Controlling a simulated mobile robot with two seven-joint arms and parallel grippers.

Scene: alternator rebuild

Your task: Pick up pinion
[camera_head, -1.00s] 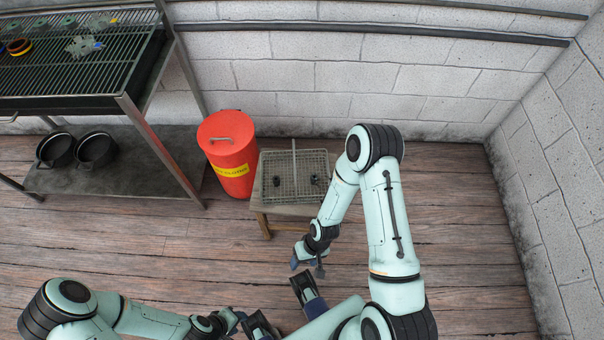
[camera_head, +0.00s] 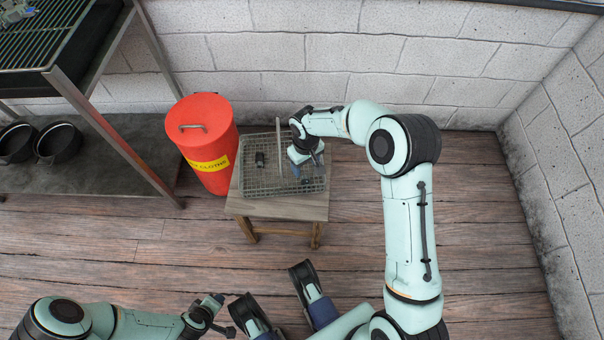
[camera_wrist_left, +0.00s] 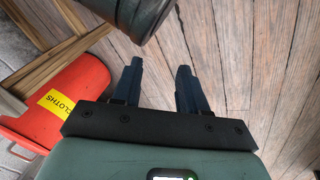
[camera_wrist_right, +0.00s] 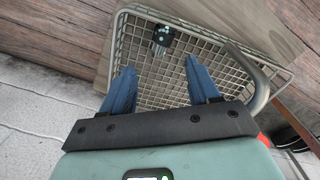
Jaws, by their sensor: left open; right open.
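A wire basket (camera_head: 250,184) holds two small dark parts. One part (camera_head: 260,159) lies left of the basket's handle, the other (camera_head: 307,181) near its front right corner. I cannot tell from looks which is the pinion. My right gripper (camera_head: 305,159) is over the right side of the basket, open and empty. In the right wrist view a dark part with a pale metal stub (camera_wrist_right: 162,39) lies in the basket, just beyond the open fingers (camera_wrist_right: 160,67). My left gripper (camera_head: 216,305) is low at the front, open and empty, with bare floor between its fingers (camera_wrist_left: 161,66).
The basket stands on a wooden stool (camera_head: 280,208), its upright handle (camera_wrist_right: 262,80) close to the right gripper. A red bin (camera_head: 205,145) stands just left. A metal rack (camera_head: 95,110) with black pots (camera_head: 58,143) is farther left. Block walls (camera_head: 450,60) close the back and right.

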